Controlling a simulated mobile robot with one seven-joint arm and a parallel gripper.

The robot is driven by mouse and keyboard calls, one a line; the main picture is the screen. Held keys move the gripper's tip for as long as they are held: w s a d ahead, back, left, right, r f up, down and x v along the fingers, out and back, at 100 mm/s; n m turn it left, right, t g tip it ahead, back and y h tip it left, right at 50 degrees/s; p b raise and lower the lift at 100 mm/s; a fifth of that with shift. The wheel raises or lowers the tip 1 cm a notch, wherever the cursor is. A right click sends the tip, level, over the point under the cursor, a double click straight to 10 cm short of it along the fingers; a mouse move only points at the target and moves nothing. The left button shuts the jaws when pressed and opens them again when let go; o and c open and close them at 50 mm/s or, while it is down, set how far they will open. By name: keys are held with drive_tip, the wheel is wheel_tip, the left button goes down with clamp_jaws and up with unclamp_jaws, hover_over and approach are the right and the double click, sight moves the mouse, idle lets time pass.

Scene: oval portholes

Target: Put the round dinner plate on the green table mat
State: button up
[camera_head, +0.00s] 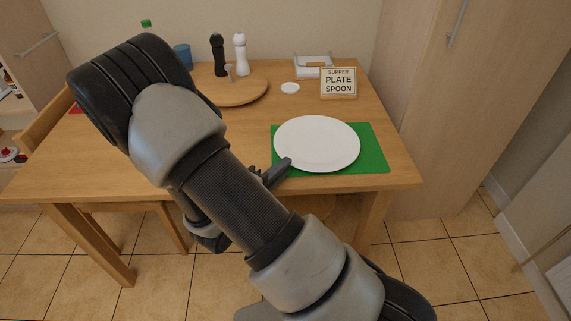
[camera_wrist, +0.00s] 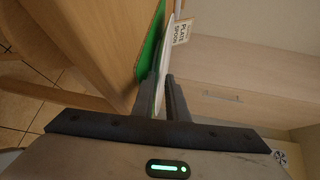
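The round white dinner plate (camera_head: 317,143) is over the left and middle part of the green table mat (camera_head: 374,150) near the table's front edge. In the head view it covers the mat's back edge; I cannot tell whether it touches the mat. My gripper (camera_wrist: 162,80) has its fingers close together on the plate's near rim, one on each face. The plate shows edge-on between them in the wrist view (camera_wrist: 168,45), with the green mat (camera_wrist: 149,45) beside it. In the head view my arm hides most of the gripper; a fingertip shows at the plate's left rim.
A sign reading "SUPPER PLATE SPOON" (camera_head: 338,83) stands behind the mat. A round wooden board (camera_head: 240,92), dark (camera_head: 217,55) and white (camera_head: 240,54) mills, a small white dish (camera_head: 290,88) and a blue cup (camera_head: 182,57) are farther back. A tall cabinet (camera_head: 440,110) stands right of the table.

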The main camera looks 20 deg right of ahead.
drive_tip(key=p+v, duration=0.2)
drive_tip(key=v, duration=0.7)
drive_tip(key=s+d+r+m+g+y, duration=0.2)
drive_tip(key=s+d+r+m+g, duration=0.3)
drive_tip(key=m, duration=0.7)
drive_tip(key=s+d+r+m+g+y, duration=0.25)
drive_tip(key=s+r+m+g, duration=0.3)
drive_tip(key=m, duration=0.55)
drive_tip(key=s+a+r+m+t+y, duration=0.2)
drive_tip(key=r+m, duration=0.4)
drive_tip(key=m, duration=0.4)
drive_tip(key=s+a+r+m+t+y, duration=0.1)
drive_tip(key=a+r+m+t+y, duration=0.2)
drive_tip(key=r+m+y, duration=0.3)
drive_tip(key=r+m+t, duration=0.1)
drive_tip(key=m, duration=0.3)
drive_tip(key=shift+s, duration=0.35)
